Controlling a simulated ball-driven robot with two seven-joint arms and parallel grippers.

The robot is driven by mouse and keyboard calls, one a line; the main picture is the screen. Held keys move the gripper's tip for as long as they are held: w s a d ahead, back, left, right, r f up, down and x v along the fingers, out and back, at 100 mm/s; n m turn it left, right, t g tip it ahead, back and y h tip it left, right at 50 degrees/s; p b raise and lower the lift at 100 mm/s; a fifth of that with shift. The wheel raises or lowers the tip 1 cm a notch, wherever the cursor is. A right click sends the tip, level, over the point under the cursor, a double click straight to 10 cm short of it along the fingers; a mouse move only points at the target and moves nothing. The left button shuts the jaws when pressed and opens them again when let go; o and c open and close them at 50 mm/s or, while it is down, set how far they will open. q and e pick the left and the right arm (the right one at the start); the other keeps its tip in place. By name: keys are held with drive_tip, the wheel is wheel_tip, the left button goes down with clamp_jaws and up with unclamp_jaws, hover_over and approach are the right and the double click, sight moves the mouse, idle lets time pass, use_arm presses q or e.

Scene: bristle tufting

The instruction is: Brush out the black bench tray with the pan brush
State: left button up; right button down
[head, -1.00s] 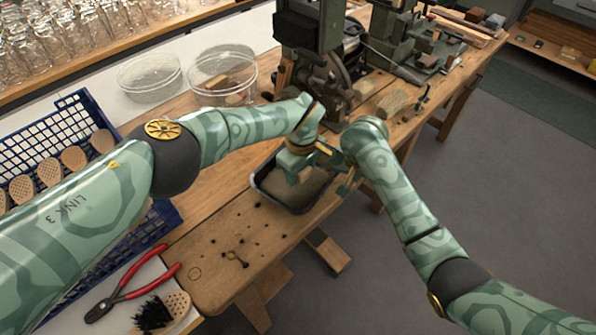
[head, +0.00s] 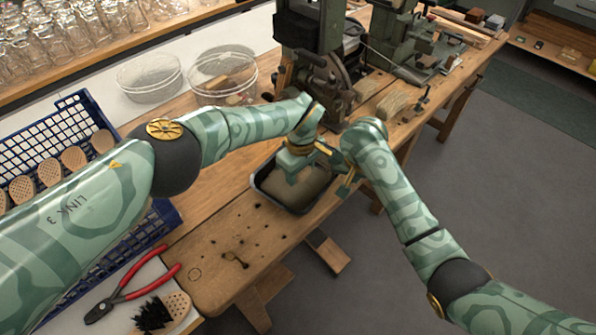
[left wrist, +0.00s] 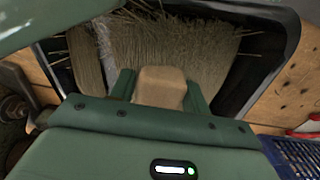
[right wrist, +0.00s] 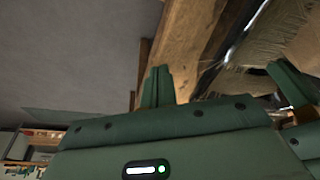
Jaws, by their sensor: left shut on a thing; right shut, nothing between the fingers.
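The black bench tray (head: 268,199) sits at the bench's front edge, with tan fibres (head: 305,195) in it. My left gripper (head: 296,178) is over the tray, pointing down into it. In the left wrist view it is shut on a tan wooden block (left wrist: 162,88), which I take to be the pan brush's handle. Straw-coloured bristles (left wrist: 180,45) spread beyond the block; I cannot tell which belong to the brush. The black tray wall (left wrist: 275,60) shows there too. My right gripper (right wrist: 157,86) is shut and empty, beside the tray's right side and the bench edge.
A blue crate (head: 50,125) with wooden brush backs stands at the left. Red-handled pliers (head: 135,285) and a black-bristled brush (head: 160,312) lie front left. Mesh-like round baskets (head: 222,75) and a green machine (head: 320,60) stand behind. Bare bench (head: 215,225) lies left of the tray.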

use_arm(q)
drive_tip(key=shift+s+d+f, duration=0.2)
drive_tip(key=shift+s+d, duration=0.55)
drive_tip(key=shift+d, duration=0.25)
use_arm(e)
drive_tip(key=shift+a+r, duration=0.2)
drive_tip(key=shift+a, duration=0.45)
use_arm(q)
drive_tip(key=shift+w+a, duration=0.25)
drive_tip(key=shift+a, duration=0.15)
drive_tip(key=shift+w+a, duration=0.65)
drive_tip(key=shift+a, duration=0.3)
use_arm(e)
drive_tip(key=shift+d, duration=0.1)
use_arm(q)
drive_tip(key=shift+w+a, duration=0.3)
drive_tip(key=shift+a, duration=0.1)
use_arm(e)
drive_tip(key=shift+d, duration=0.2)
use_arm(q)
drive_tip(key=shift+w+r, duration=0.15)
drive_tip(key=shift+r, duration=0.4)
use_arm(e)
drive_tip(key=shift+f, duration=0.15)
use_arm(q)
drive_tip(key=shift+r, duration=3.1)
use_arm(e)
drive_tip(key=shift+r, duration=3.05)
